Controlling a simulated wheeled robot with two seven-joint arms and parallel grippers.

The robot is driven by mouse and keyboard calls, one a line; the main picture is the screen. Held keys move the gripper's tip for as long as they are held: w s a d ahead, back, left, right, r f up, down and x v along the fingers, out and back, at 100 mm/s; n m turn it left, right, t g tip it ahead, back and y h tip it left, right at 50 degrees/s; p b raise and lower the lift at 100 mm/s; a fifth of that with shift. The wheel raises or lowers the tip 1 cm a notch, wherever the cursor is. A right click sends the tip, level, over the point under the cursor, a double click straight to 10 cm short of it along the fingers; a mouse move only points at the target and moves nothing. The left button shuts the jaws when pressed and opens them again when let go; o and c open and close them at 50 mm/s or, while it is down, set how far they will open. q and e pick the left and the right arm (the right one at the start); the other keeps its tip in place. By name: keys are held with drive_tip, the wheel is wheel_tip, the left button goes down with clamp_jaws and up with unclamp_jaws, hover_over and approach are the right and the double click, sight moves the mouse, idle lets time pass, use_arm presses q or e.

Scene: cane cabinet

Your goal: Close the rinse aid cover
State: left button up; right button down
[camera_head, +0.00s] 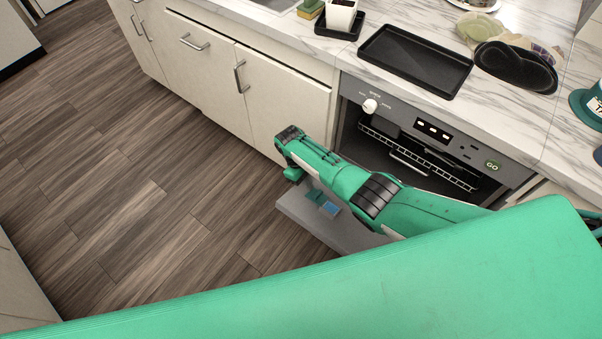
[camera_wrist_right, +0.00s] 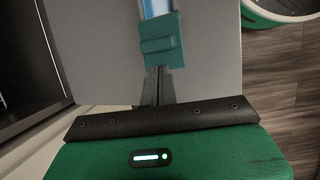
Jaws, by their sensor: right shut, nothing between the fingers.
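The dishwasher door (camera_head: 300,213) is folded down, its grey inner face up; it also fills much of the right wrist view (camera_wrist_right: 215,60). A teal cover (camera_wrist_right: 163,42) with a raised tab stands out on that face, with a blue recess (camera_wrist_right: 158,8) beyond it. In the head view the teal piece (camera_head: 317,196) and blue patch (camera_head: 331,209) are small beside my right arm. My right gripper (camera_wrist_right: 153,78) is shut and empty, its tips close to the cover's near edge; contact cannot be told. My left gripper is out of view.
The dishwasher (camera_head: 430,130) stands open under the marble counter, its rack (camera_head: 415,152) inside. A black tray (camera_head: 415,62) lies on the counter above. White cabinets (camera_head: 215,80) stand left of it. The wooden floor (camera_head: 130,190) at left is clear.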

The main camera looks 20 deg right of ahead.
sight(325, 200)
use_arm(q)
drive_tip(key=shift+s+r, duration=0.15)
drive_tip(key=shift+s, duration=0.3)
use_arm(e)
drive_tip(key=shift+s+d, duration=0.3)
drive_tip(key=shift+s, duration=0.1)
drive_tip(key=shift+s+d+r+p, duration=0.1)
drive_tip(key=shift+s+d+p, duration=0.15)
drive_tip(key=shift+p, duration=0.35)
drive_tip(key=s+d+p, duration=0.1)
drive_tip(key=s+p, duration=0.1)
drive_tip(key=s+d+p, duration=0.2)
drive_tip(key=p, duration=0.1)
drive_tip(key=shift+s+d+r, duration=0.1)
drive_tip(key=shift+s+d+f, duration=0.2)
drive_tip(key=shift+s+d, duration=0.05)
drive_tip(key=shift+s, duration=0.1)
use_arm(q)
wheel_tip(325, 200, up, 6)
use_arm(e)
drive_tip(key=shift+f, duration=0.1)
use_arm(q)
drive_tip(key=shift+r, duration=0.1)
use_arm(e)
drive_tip(key=shift+s+d, duration=0.1)
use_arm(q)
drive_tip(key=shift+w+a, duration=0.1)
